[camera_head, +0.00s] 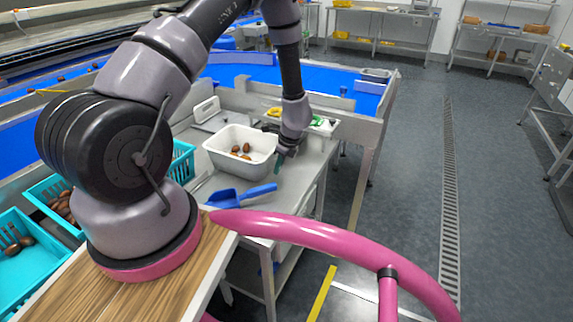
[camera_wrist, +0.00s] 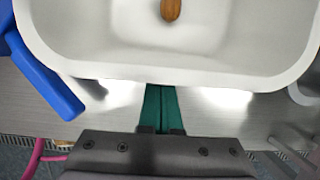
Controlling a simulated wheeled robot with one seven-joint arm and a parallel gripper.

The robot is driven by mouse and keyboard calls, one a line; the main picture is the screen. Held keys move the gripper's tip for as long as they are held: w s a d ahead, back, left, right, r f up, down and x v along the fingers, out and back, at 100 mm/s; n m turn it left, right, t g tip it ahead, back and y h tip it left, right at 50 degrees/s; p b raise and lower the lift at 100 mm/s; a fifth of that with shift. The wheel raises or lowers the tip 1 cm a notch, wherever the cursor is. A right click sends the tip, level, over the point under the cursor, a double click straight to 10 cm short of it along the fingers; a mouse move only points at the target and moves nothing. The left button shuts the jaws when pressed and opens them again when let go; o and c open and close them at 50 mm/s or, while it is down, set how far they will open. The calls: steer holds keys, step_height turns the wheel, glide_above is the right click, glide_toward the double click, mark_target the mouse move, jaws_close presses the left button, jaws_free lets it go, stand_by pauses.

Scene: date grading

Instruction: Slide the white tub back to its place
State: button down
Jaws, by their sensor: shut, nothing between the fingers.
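The white tub (camera_head: 226,158) stands upright on the grey metal bench, with a few brown dates in its bottom. My gripper (camera_head: 280,167) is low at the tub's right side in the head view, its green fingers together. In the wrist view the tub (camera_wrist: 85,68) fills the top, with one date visible in it. The shut green fingertips (camera_wrist: 161,90) point at the tub's near rim and seem to meet or pass under its edge. I cannot tell whether they touch the wall. Nothing is held.
A blue scoop (camera_head: 240,195) lies on the bench in front of the tub; its blue shape also shows in the wrist view (camera_wrist: 45,75). A scale (camera_head: 205,112) stands behind the tub. Turquoise crates (camera_head: 60,262) with dates are at left. The bench's right edge is close to my gripper.

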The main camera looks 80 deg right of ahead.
mark_target(222, 147)
steer(key=shift+w+d, duration=0.15)
steer(key=shift+w, duration=0.5)
steer(key=w+d, duration=0.1)
steer(key=w, duration=0.8)
steer(key=w+d, duration=0.2)
steer(key=w, duration=0.7)
steer(key=w+d, duration=0.2)
steer(key=w, duration=0.7)
steer(key=shift+d, duration=0.15)
steer(key=shift+s, duration=0.35)
steer(key=s, duration=0.2)
steer(key=s+r, duration=0.1)
steer(key=shift+s+a, duration=0.3)
steer(key=shift+a, duration=0.1)
steer(key=v, duration=0.9)
